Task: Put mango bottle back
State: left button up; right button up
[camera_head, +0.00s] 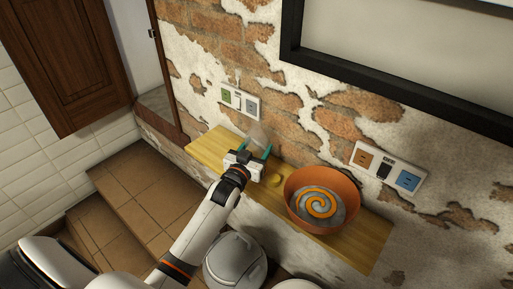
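My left gripper (249,151) is over the left part of a narrow wooden shelf (209,146), its teal-tipped fingers spread apart. A small pale, see-through object (258,134) shows just beyond the fingers, near the wall. It may be a bottle, but its label and contents cannot be made out, and the gripper partly hides it. I cannot tell whether the fingers touch it. No bottle can be clearly identified as the mango bottle. My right gripper is not in view.
A small round yellow thing (275,181) lies on the shelf right of the gripper. An orange bowl (294,191) with a spiral inside stands further right. Wall socket panels (240,101) are behind the shelf. A brown cabinet (65,60) hangs upper left. The shelf's right end (364,246) is bare.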

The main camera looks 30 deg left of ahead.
pick_arm(q)
jog(key=shift+f, duration=0.15)
jog(key=o, duration=1.1)
jog(key=shift+r, duration=0.3)
jog(key=s, duration=0.4)
jog(key=s+b, duration=0.1)
jog(key=s, duration=0.3)
jog(key=s+b, duration=0.1)
jog(key=s, duration=0.3)
jog(key=shift+d+f, duration=0.1)
jog(key=shift+d, duration=0.3)
